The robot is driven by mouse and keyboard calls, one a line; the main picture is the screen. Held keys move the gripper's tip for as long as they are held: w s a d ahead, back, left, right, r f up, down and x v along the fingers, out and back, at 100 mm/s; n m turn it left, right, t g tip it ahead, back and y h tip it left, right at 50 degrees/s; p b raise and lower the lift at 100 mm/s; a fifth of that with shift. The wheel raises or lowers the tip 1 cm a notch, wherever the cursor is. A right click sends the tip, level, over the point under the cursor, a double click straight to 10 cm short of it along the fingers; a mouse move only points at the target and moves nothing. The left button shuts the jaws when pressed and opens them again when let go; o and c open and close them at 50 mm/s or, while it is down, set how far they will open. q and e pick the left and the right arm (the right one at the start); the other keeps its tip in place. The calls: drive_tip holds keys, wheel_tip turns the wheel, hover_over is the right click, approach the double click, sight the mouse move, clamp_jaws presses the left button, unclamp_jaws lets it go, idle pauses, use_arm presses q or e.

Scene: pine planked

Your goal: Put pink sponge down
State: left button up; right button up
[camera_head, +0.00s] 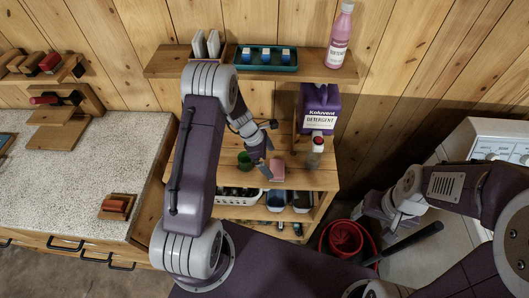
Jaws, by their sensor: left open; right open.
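The pink sponge (278,170) is on the top board of the small wooden shelf unit (322,180), near its front edge. My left gripper (268,158) is open just to the left of and above the sponge. One finger overlaps the sponge's left side in the picture, and I cannot tell whether it touches. My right gripper (372,215) is at the lower right, over the red bucket area and away from the sponge. Its fingers are partly hidden by its own arm and are small in view.
A green cup (245,161) stands left of the sponge. A clear bottle (315,152) and a purple detergent jug (318,108) stand to its right and behind. A wall shelf (165,63) is above. Bins (275,201) sit below. A red bucket (345,238) stands on the floor.

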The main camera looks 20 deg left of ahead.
use_arm(q)
drive_tip(key=s+a+r+m+y, duration=0.1)
drive_tip(key=s+r+m+y, duration=0.1)
drive_tip(key=s+r+m, duration=0.9)
drive_tip(key=s+r+m+y, duration=0.2)
drive_tip(key=s+m, duration=0.5)
drive_tip(key=m, duration=0.3)
drive_tip(key=f+b, duration=0.5)
drive_tip(key=shift+w+a, duration=0.25)
drive_tip(key=shift+w, duration=0.1)
